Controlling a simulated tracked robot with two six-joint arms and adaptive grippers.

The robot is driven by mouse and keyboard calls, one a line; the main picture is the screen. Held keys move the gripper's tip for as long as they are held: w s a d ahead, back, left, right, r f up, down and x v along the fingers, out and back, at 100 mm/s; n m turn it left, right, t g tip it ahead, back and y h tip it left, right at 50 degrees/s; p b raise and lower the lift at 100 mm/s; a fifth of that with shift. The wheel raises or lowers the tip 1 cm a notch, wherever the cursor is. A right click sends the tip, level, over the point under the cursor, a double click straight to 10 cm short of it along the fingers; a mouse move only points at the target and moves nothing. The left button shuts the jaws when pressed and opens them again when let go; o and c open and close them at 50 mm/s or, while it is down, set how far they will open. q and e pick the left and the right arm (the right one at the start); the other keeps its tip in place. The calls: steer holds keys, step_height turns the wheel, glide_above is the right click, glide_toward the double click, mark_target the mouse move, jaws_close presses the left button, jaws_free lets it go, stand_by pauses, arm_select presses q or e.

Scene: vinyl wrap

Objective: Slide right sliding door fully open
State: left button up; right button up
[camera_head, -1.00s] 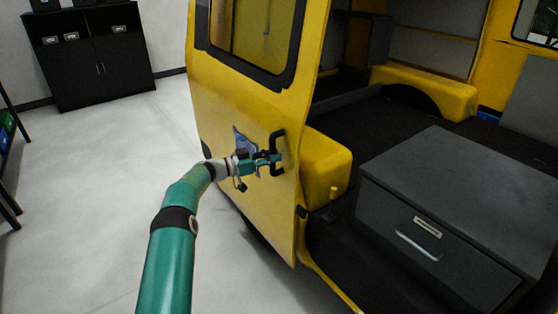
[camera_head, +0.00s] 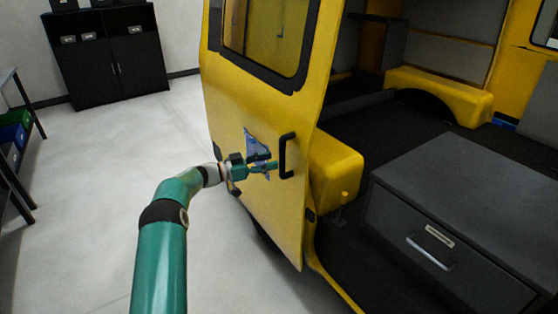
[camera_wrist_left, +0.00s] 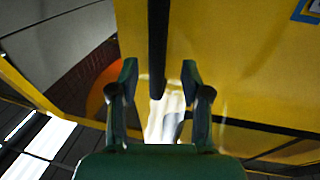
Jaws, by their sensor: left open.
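The yellow sliding door (camera_head: 235,115) with a dark-framed window stands at the left of the van's wide opening. Its black bar handle (camera_head: 287,155) sits near the door's right edge, with a blue and white sticker (camera_head: 257,142) beside it. My left gripper (camera_head: 272,161) is open and empty, just left of the handle with a small gap. In the left wrist view the handle (camera_wrist_left: 158,45) is a dark upright bar lined up between the two open fingers (camera_wrist_left: 158,80), apparently beyond their tips. My right gripper is not in view.
A dark grey drawer unit (camera_head: 465,190) fills the right of the van floor. A yellow wheel-arch box (camera_head: 335,168) stands behind the door edge. A black cabinet (camera_head: 112,58) is at the back left, and a shelf (camera_head: 15,150) at the left. The pale floor between is free.

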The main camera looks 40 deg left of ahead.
arm_select(q)
steer(key=v, duration=0.7)
steer(key=shift+s, duration=0.2)
